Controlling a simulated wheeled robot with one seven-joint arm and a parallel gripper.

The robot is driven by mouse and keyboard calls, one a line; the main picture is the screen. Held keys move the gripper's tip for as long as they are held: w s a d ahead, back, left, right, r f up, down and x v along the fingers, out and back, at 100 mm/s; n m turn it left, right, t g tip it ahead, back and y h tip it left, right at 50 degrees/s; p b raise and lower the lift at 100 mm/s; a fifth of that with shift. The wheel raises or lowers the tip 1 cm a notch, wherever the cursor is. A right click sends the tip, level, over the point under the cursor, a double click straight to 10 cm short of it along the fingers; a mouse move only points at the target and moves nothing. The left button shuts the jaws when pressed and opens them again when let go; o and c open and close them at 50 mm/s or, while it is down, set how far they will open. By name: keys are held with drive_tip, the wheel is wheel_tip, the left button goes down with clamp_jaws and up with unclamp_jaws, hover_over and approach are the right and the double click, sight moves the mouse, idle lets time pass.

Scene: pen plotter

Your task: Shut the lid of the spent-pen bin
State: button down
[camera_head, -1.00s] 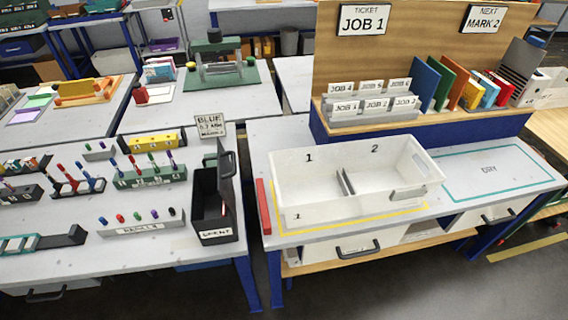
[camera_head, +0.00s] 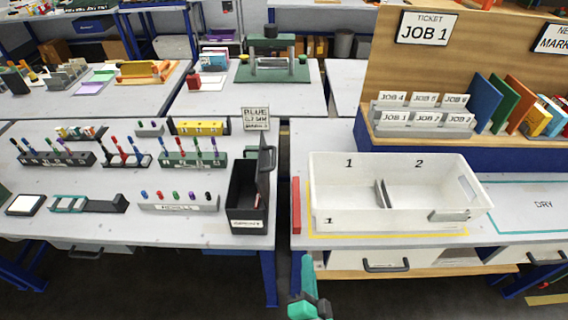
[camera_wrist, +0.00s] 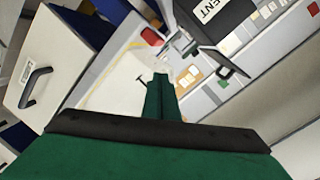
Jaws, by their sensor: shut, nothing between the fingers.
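The spent-pen bin (camera_head: 246,197) is a black open-topped box with a white label, on the right end of the left table. Its lid (camera_head: 267,155) stands raised along the bin's right side, with a handle on it. Something small and reddish shows inside the bin. In the wrist view the bin's labelled front (camera_wrist: 208,14) is at the top and partly cut off. My gripper (camera_head: 309,300) is low in front of the tables, right of the bin and well apart from it. In the wrist view its green fingers (camera_wrist: 161,90) are together and empty.
A red bar (camera_head: 296,205) and a white two-part tray (camera_head: 335,205) sit on the right table. A narrow gap separates the tables. Pen racks (camera_head: 192,158) and a row of caps (camera_head: 180,203) stand left of the bin. A sign (camera_head: 256,118) stands behind it.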

sight(271, 167)
drive_tip(key=w+r+m+t+y, duration=0.1)
drive_tip(key=w+r+m+y, duration=0.35)
drive_tip(key=w+r, duration=0.95)
drive_tip(key=w+a+r, duration=0.1)
drive_tip(key=w+a, duration=0.5)
drive_tip(key=w, duration=0.2)
drive_tip(key=shift+w+a+r, duration=0.15)
drive_tip(key=shift+w+a, duration=0.1)
drive_tip(key=shift+w, duration=0.1)
